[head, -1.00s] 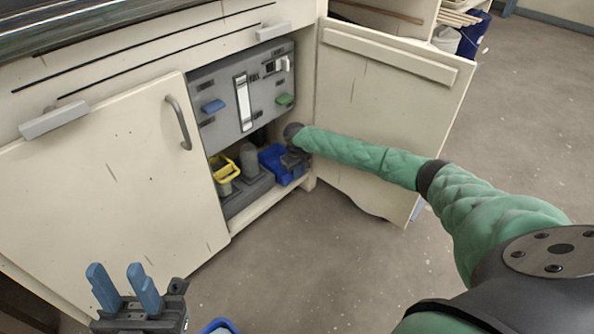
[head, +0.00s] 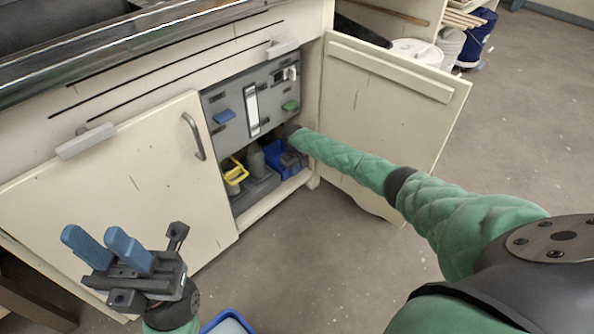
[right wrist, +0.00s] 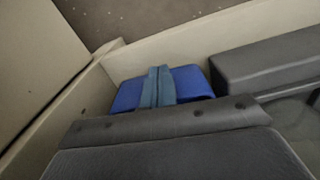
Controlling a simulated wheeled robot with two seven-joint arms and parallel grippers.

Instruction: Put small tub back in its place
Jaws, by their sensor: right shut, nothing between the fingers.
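A small blue tub (head: 272,154) sits on the floor of the open cabinet, at the right end; it also shows in the right wrist view (right wrist: 190,82). My right arm reaches into the cabinet, and its gripper is mostly hidden in the head view. In the right wrist view my right gripper (right wrist: 158,72) is shut, its blue-grey fingers together over the blue tub, with nothing between them. I cannot tell whether they touch it. My left gripper (head: 91,233) is open and empty in front of the closed left door.
A yellow-rimmed tub (head: 235,173) and a grey cylinder (head: 257,160) stand left of the blue tub. A grey panel (head: 235,103) hangs above them. The right door (head: 385,120) stands open. A blue-rimmed container (head: 228,323) is cut off at the bottom edge.

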